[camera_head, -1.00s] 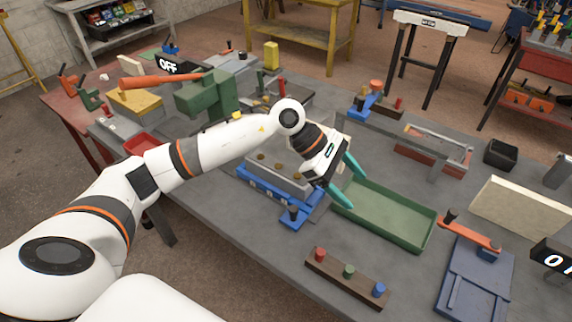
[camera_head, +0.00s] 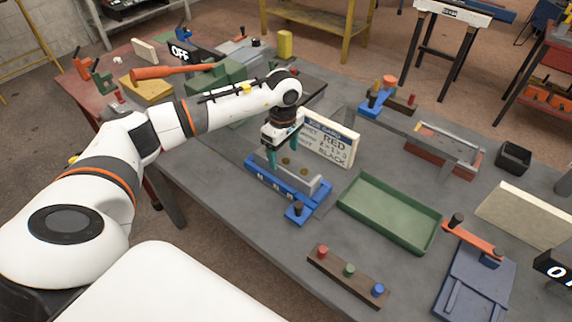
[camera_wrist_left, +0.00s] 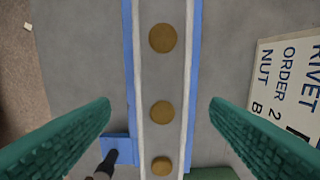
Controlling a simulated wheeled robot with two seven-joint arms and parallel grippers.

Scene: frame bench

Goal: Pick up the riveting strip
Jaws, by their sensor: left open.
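The riveting strip (camera_head: 306,186) is a grey channel-like piece with brass round discs along it, lying in a blue fixture (camera_head: 262,181) on the grey bench. In the left wrist view the strip (camera_wrist_left: 163,76) runs up the middle, with three brass discs showing and blue edges of the fixture (camera_wrist_left: 194,60) on both sides. My left gripper (camera_head: 285,152) points down over the strip, its teal fingers hiding part of it. In the left wrist view the open fingers (camera_wrist_left: 160,108) stand wide on either side of the strip, with nothing between them gripped. My right gripper is not in view.
A white job card (camera_head: 331,140) stands just behind the fixture. A green tray (camera_head: 362,214), empty, lies to the right. A brown block with coloured pegs (camera_head: 335,283) lies in front. A blue clamp fixture with orange handle (camera_head: 474,237) is at right.

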